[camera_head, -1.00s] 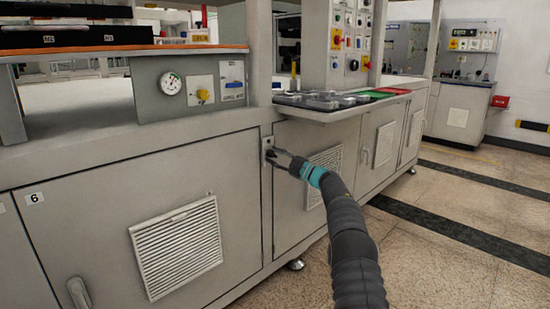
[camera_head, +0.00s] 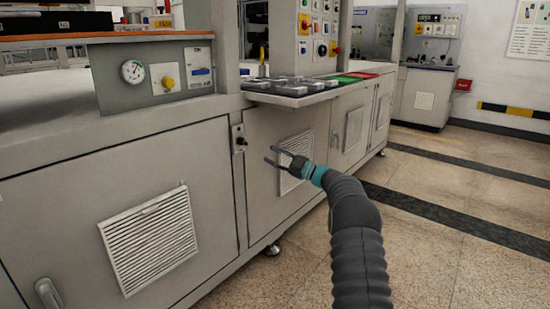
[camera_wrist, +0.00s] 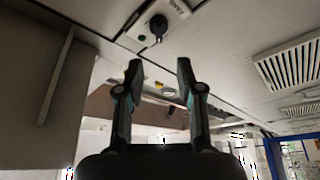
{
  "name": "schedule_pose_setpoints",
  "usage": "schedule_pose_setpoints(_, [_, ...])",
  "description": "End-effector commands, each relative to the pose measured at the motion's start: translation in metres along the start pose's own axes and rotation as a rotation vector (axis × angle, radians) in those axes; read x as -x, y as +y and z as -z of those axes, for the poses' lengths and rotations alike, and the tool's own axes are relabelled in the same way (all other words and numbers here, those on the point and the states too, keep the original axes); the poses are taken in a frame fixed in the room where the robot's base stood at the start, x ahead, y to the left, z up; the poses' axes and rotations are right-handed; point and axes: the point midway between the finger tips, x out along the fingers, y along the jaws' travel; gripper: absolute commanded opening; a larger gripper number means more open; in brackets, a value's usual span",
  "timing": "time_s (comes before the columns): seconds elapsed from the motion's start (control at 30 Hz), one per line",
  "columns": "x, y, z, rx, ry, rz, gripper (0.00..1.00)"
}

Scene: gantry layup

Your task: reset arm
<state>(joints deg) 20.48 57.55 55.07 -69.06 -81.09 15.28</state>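My gripper (camera_head: 270,154) is open and empty at the end of my arm, in front of the grey cabinet front. In the wrist view its two fingers (camera_wrist: 159,75) stand apart with nothing between them. A small plate with a black key or knob (camera_head: 239,138) is on the cabinet post, just left of the fingertips in the head view. It also shows beyond the fingertips in the wrist view (camera_wrist: 157,24), apart from them.
A shelf (camera_head: 290,98) with grey parts and green and red areas juts out above my gripper. A gauge panel (camera_head: 150,78) is at upper left. Vented cabinet doors (camera_head: 151,238) line the left. Open floor (camera_head: 450,200) lies to the right.

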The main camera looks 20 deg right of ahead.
Motion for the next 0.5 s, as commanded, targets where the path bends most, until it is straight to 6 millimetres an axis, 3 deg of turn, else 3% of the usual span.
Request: schedule_pose_setpoints(0.5, [0.0064,0.0012,-0.0036,0.011,-0.018,-0.005,0.36])
